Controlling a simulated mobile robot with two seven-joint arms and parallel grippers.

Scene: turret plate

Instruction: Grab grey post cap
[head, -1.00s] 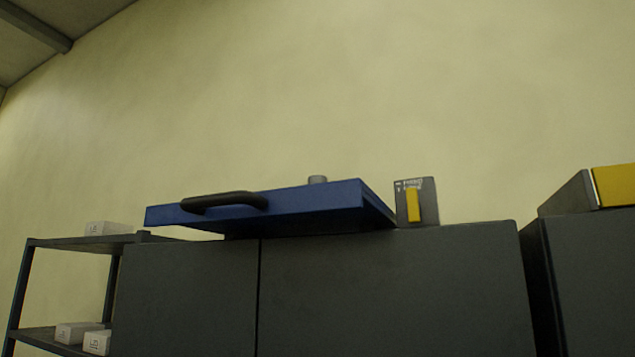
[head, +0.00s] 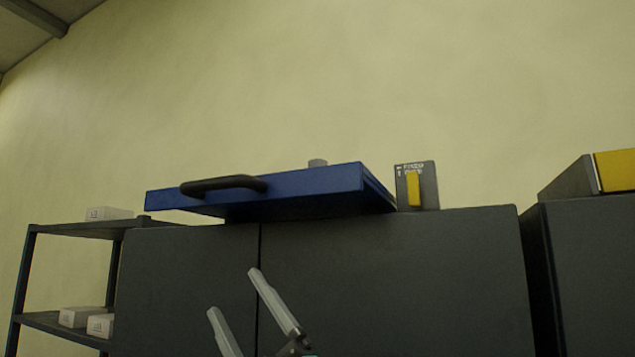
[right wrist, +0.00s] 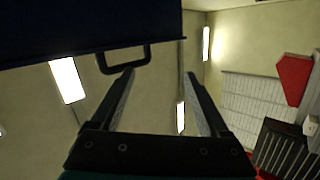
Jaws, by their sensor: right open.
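The grey post cap (head: 318,162) shows as a small grey cylinder top above the far edge of the blue plate (head: 290,194); its lower part is hidden behind the plate. The plate has a black handle (head: 222,184) on its near side. My right gripper (head: 233,290) is open and empty, low in front of the dark cabinet, below and left of the cap. In the right wrist view, its fingers (right wrist: 158,72) are spread, with the plate's dark underside (right wrist: 80,25) and the handle (right wrist: 125,60) beyond them. The cap is not visible there. My left gripper is not in view.
The plate sits over a dark grey cabinet (head: 400,280). A grey box with a yellow switch (head: 414,190) stands right of the plate. A shelf rack (head: 70,230) with white boxes is at left. A second cabinet (head: 590,270) is at right. Space above the plate is clear.

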